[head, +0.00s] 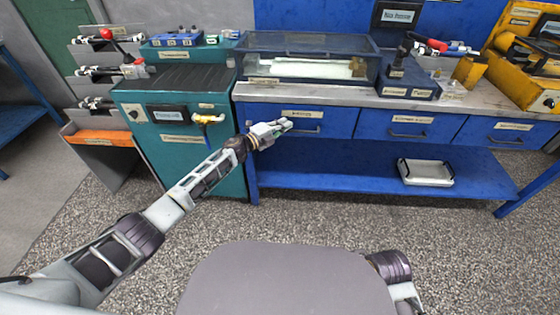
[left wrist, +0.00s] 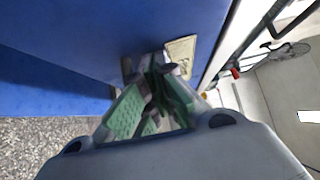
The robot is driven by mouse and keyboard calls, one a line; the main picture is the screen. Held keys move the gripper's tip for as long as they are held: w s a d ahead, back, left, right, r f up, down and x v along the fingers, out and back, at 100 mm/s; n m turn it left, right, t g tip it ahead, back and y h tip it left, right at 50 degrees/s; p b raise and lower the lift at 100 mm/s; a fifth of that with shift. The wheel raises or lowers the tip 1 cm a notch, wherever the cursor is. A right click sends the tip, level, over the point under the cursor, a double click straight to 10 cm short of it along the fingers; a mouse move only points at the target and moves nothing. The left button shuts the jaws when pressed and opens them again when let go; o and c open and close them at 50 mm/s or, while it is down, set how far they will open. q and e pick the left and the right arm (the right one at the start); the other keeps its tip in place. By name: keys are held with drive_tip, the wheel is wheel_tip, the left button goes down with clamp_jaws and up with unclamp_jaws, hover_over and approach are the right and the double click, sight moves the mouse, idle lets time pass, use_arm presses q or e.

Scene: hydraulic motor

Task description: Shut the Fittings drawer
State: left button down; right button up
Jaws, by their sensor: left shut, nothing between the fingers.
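Three blue drawers run under the bench top. The left one (head: 330,119), with a short pale label and a dark handle, is probably the Fittings drawer; its label is too small to read surely. Its front looks about level with its neighbours, though a small gap cannot be ruled out. My left gripper (head: 286,125) is shut and empty in front of this drawer, beside the handle. In the left wrist view the closed green-padded fingers (left wrist: 155,95) point at a blue face with a pale label (left wrist: 180,55); contact cannot be told. My right gripper is not in view.
A teal cabinet (head: 228,165) stands left of the drawers, with a yellow-handled item on its front. A clear-walled tank (head: 300,45) sits on the bench. A white tray (head: 425,172) lies on the blue lower shelf (head: 340,177). The speckled floor in front is clear.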

use_arm(q)
drive_tip(key=shift+w, duration=0.5)
drive_tip(key=shift+a+r, duration=0.1)
drive_tip(key=shift+r, duration=0.15)
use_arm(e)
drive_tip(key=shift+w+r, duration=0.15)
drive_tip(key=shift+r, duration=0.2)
use_arm(q)
drive_tip(key=shift+w+r, duration=0.1)
drive_tip(key=shift+r, duration=0.05)
